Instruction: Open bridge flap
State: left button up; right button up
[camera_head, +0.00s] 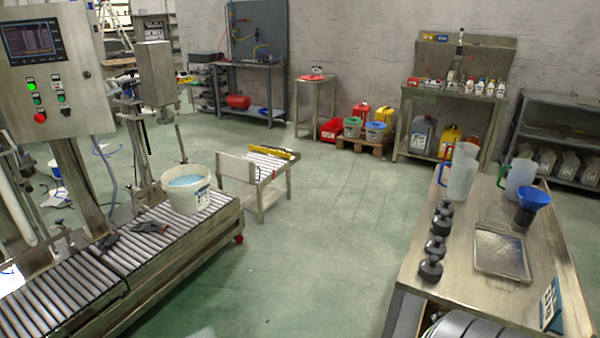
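A short roller stand (262,194) stands just past the end of the long roller conveyor (150,250). A pale upright panel (237,168) rises at the stand's end facing the conveyor; it looks like the bridge flap, but I cannot be sure. A yellow bar (273,151) lies across the stand's far side. A white bucket of blue liquid (186,189) sits on the conveyor near its end, close to the panel. Neither of my grippers is in view.
A control cabinet (50,85) and filling machine stand at left. A steel table (440,270) with jugs (462,172), dark knobbed weights (431,266) and a tray (502,252) stands at right. Green floor (320,240) between them is clear. Shelves and workbenches line the back wall.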

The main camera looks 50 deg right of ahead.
aim_at(241, 168)
jog(key=z, duration=1.25)
jog(key=i+j+u, duration=0.2)
jog(key=i, duration=0.15)
jog(key=i+j, duration=0.1)
jog(key=i, duration=1)
jog(key=i+j+z, duration=0.1)
jog(key=i, duration=0.45)
jog(key=i+l+z, duration=0.2)
jog(key=i+z, duration=0.15)
jog(key=i, duration=0.15)
jog(key=i+z, duration=0.35)
jog(key=i, duration=0.15)
jog(key=i+z, duration=0.4)
jog(key=i+j, duration=0.05)
jog(key=i, duration=0.05)
